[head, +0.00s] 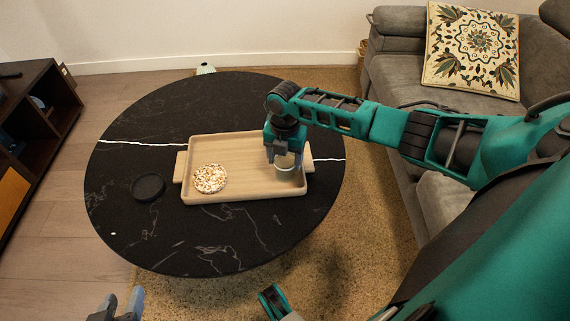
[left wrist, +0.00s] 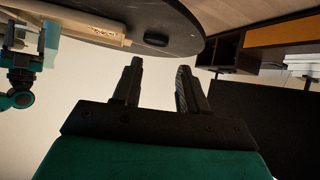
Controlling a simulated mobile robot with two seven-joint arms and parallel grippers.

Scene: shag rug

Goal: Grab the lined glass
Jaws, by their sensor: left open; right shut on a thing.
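The glass (head: 285,171) is a small pale greenish tumbler at the right end of the wooden tray (head: 237,194). My right gripper (head: 284,158) points down over it and is shut on its upper part. The gripper hides some of the rim, and lines on the glass are too small to make out. I cannot tell whether the glass touches the tray. My left gripper (head: 122,307) is open and empty at the bottom left of the head view, apart from the table. Its two dark fingers also show in the left wrist view (left wrist: 157,88).
A round speckled coaster or dish (head: 210,179) lies in the tray's left half. A black round coaster (head: 148,187) lies on the black round table (head: 190,245), left of the tray. A grey sofa (head: 395,80) stands right; a dark cabinet (head: 38,130) stands left. The table's front is clear.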

